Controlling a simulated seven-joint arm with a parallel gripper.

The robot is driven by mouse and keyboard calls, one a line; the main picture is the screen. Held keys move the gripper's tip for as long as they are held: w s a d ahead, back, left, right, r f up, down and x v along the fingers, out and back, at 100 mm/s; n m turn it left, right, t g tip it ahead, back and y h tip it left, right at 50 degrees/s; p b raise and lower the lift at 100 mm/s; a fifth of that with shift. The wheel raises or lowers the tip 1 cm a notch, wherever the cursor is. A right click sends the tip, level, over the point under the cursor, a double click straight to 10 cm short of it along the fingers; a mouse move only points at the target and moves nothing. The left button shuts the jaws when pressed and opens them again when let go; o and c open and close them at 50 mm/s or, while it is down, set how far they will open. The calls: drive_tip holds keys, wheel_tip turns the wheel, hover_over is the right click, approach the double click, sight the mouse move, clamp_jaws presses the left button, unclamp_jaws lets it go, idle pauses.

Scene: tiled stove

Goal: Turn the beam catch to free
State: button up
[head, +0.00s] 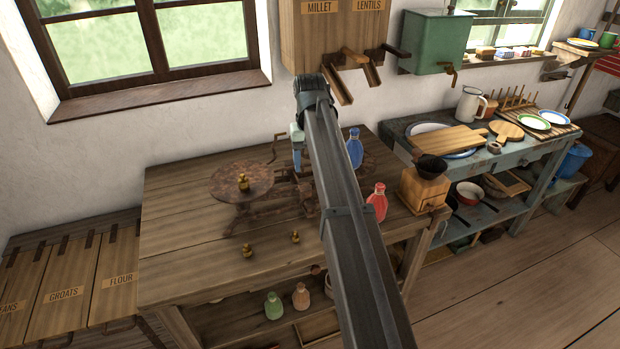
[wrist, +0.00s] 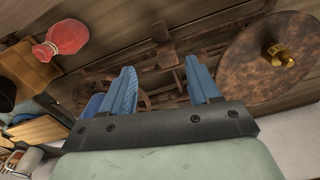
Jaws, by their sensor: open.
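The balance scale stands on the wooden table, with a dark rusty frame (head: 286,198) and a round rusty pan (head: 232,184) on its left. A brass weight (head: 243,182) sits on that pan. In the wrist view the scale's frame (wrist: 150,58) lies below my fingers, and the pan (wrist: 252,84) with the brass weight (wrist: 277,54) is at the right. I cannot pick out the beam catch for certain among the dark parts. My gripper (wrist: 163,82) is open and empty, its blue fingers apart above the scale. In the head view my arm hides part of the scale.
Wooden chutes (head: 362,66) hang above. The table's left part (head: 185,215) is clear.

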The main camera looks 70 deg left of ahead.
sight(310, 202)
wheel_tip(310, 202, down, 14)
drive_tip(key=n, duration=0.3)
drive_tip(key=shift+r, duration=0.1)
idle(0.6)
drive_tip(key=shift+c, duration=0.2)
drive_tip(key=c, duration=1)
drive_tip(key=shift+m, duration=2)
drive_tip(key=o, duration=1)
drive_tip(key=shift+o, duration=0.2)
